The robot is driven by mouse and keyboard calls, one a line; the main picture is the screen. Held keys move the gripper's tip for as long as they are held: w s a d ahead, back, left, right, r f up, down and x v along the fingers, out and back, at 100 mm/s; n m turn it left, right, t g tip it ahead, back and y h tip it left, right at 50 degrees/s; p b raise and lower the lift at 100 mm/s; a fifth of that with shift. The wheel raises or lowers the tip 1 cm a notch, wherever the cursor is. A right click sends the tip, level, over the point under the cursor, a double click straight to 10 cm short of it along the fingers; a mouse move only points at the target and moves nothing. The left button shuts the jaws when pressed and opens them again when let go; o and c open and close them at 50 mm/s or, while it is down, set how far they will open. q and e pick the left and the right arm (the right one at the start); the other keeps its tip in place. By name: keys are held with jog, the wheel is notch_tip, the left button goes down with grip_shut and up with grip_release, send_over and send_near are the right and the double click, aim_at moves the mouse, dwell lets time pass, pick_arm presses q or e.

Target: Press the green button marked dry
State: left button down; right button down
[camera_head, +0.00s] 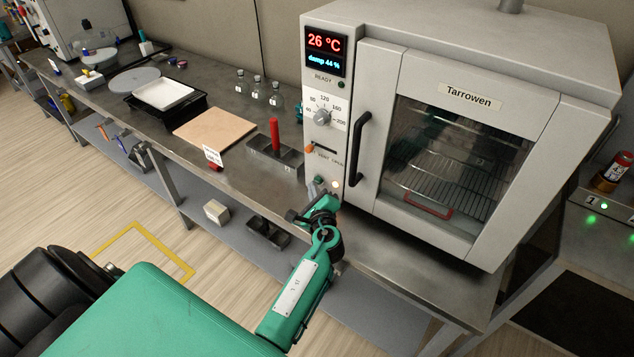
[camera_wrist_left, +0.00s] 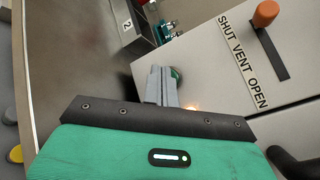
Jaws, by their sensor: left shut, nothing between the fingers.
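The grey oven labelled Tarrowen (camera_head: 385,70) stands on the steel bench with its door closed. A green button (camera_head: 319,181) sits low on its control panel, beside a small glowing light (camera_head: 336,184). Any marking on the button is hidden or too small to read. My left gripper (camera_head: 322,200) is shut and empty, right at the button. In the left wrist view, the closed grey fingers (camera_wrist_left: 160,86) partly cover the green button (camera_wrist_left: 178,76). I cannot tell whether they touch it. The display (camera_head: 325,52) reads 26 °C and damp 44 %. My right gripper is not in view.
Above the button are an orange vent slider (camera_head: 310,148), a temperature dial (camera_head: 322,116) and a black door handle (camera_head: 361,147). Left of the oven stand a metal holder with a red-handled item (camera_head: 274,135), small flasks (camera_head: 257,88) and a tan board (camera_head: 215,130).

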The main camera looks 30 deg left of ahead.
pick_arm(q)
jog(key=shift+s, duration=0.4)
jog(key=shift+s+a+p, duration=0.15)
jog(key=shift+s+p, duration=0.2)
jog(key=shift+s, duration=1.2)
jog(key=shift+s+a+p, duration=0.1)
jog(key=shift+s+p, duration=0.2)
jog(key=shift+s, duration=1.2)
